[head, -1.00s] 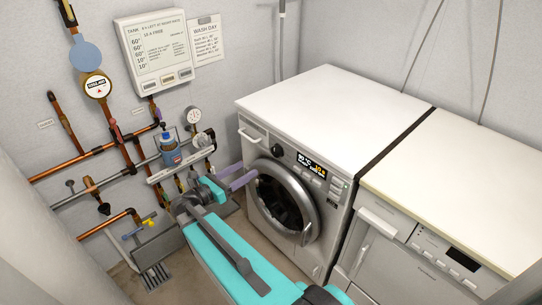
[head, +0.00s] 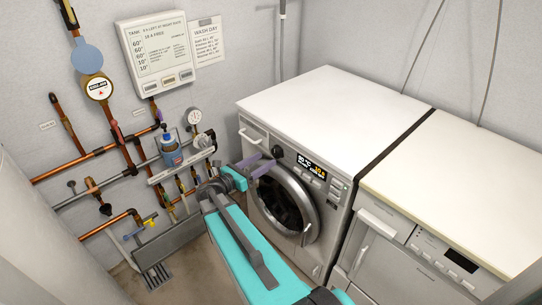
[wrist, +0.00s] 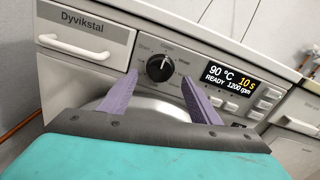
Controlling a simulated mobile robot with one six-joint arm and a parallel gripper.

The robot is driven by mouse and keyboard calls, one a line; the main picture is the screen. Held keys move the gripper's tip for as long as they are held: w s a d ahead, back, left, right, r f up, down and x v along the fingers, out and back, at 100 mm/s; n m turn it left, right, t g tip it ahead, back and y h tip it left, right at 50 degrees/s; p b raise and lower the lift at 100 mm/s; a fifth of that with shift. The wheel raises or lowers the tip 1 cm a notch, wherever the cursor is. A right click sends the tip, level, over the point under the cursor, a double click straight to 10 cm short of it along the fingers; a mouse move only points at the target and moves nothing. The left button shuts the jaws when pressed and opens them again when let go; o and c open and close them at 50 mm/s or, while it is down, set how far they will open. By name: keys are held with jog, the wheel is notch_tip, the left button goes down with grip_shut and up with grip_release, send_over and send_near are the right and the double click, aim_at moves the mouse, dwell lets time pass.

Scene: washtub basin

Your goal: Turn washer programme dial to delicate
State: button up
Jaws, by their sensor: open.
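The washer (head: 290,195) stands against the back wall with its round door facing me. Its black programme dial (wrist: 159,68) sits left of the lit display (wrist: 233,80), which reads 90 °C, READY, 1200 rpm and 10 s. The dial also shows in the head view (head: 277,152). My gripper (wrist: 164,82) is open and empty, its two purple fingers pointing at the panel. In the wrist view the dial appears between and just beyond the fingertips. In the head view my gripper (head: 262,162) is just left of the dial.
The detergent drawer (wrist: 80,38) with its white handle is left of the dial. A second white appliance (head: 430,240) stands at right.

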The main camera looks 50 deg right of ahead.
aim_at(275, 154)
jog(key=shift+s+d, duration=0.15)
jog(key=shift+d, duration=2.3)
jog(key=c, duration=1.1)
